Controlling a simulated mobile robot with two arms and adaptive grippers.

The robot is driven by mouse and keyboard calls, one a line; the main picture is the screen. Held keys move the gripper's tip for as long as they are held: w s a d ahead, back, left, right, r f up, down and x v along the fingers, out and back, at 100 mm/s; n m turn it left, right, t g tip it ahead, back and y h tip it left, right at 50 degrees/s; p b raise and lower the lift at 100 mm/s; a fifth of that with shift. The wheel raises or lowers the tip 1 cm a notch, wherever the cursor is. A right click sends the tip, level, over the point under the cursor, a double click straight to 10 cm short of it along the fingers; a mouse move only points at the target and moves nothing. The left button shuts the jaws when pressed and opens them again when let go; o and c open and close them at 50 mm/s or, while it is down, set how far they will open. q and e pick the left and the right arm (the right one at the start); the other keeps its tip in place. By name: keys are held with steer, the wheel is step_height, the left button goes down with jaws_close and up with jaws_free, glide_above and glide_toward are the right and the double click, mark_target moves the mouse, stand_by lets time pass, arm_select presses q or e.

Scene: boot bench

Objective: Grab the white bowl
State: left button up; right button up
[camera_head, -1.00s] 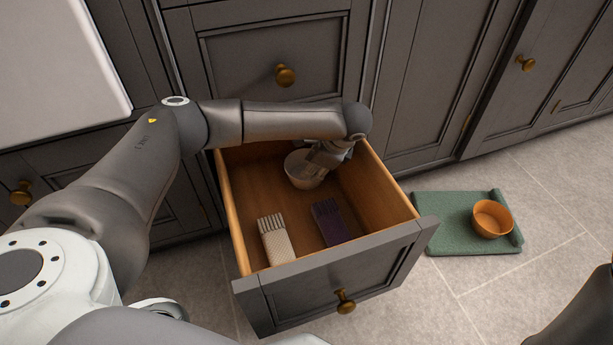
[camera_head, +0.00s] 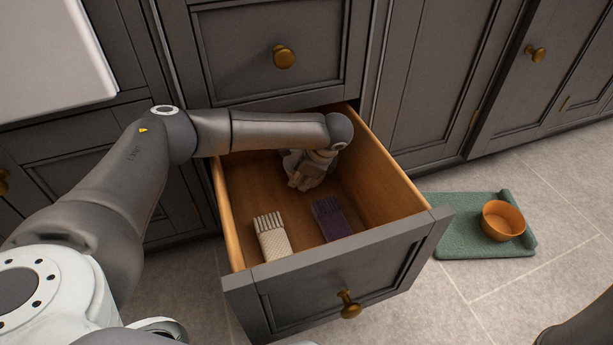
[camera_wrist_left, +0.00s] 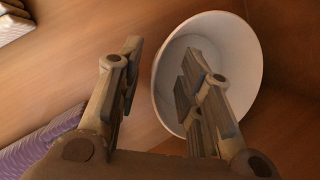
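The white bowl (camera_wrist_left: 238,50) shows in the left wrist view, in the open wooden drawer. In the head view I cannot make it out behind my left gripper (camera_head: 299,184). In the left wrist view this gripper (camera_wrist_left: 161,62) is open, its fingers spread across the bowl's left rim. One finger appears over the bowl's inside, the other outside the rim. I cannot tell whether they touch it. My right gripper is not in view.
The drawer (camera_head: 238,225) also holds a cream ribbed item (camera_head: 272,240) and a purple one (camera_head: 331,220) near its front. Its walls stand close around my left gripper. On the floor to the right, an orange bowl (camera_head: 503,222) sits on a green mat (camera_head: 459,240).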

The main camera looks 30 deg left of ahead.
arm_select(q)
jaws_close()
stand_by(0.6)
